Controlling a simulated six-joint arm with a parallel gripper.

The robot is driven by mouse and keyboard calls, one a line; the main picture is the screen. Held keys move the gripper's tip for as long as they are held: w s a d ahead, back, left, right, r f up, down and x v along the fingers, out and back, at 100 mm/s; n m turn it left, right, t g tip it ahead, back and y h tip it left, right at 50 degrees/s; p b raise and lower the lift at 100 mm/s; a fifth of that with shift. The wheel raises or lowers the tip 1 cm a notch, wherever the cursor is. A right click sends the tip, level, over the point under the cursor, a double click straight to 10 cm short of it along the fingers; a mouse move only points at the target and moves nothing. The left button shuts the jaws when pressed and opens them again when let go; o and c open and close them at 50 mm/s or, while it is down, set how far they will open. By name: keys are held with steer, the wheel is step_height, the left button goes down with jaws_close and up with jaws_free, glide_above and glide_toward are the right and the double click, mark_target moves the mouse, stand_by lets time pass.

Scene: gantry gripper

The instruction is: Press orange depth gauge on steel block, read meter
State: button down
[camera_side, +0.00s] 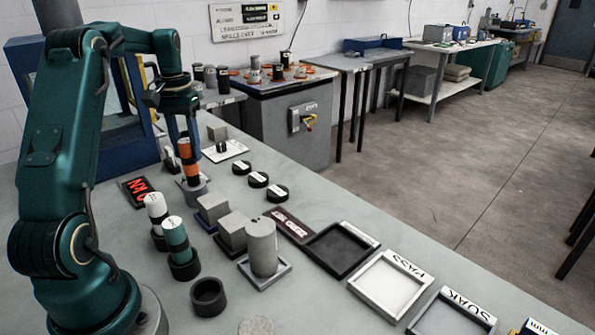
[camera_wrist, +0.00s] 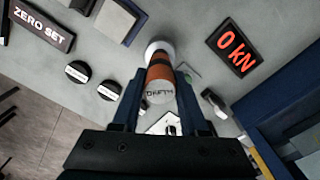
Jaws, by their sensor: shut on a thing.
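My gripper (camera_side: 188,150) is shut on the orange depth gauge (camera_side: 190,168), a cylinder with orange and dark bands. The gauge is upright, its lower end at a round grey piece (camera_side: 193,191); I cannot tell whether they touch. In the wrist view the gauge (camera_wrist: 160,72), its top lettered DEPTH, sits between my fingers (camera_wrist: 156,92). The meter (camera_wrist: 235,50) reads 0 kN in red; it also shows in the side view (camera_side: 138,191). Grey blocks (camera_side: 213,206) (camera_side: 232,230) stand on the bench; which is steel I cannot tell.
A white-topped gauge (camera_side: 156,207) and a teal gauge (camera_side: 176,236) stand in dark holders beside an empty holder (camera_side: 208,297). A grey cylinder (camera_side: 262,246), black discs (camera_side: 257,180) and trays labelled PASS (camera_side: 408,267) and SOAK (camera_side: 468,306) lie to the right.

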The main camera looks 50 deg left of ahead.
stand_by(0.3)
steer(key=shift+r, duration=3.45)
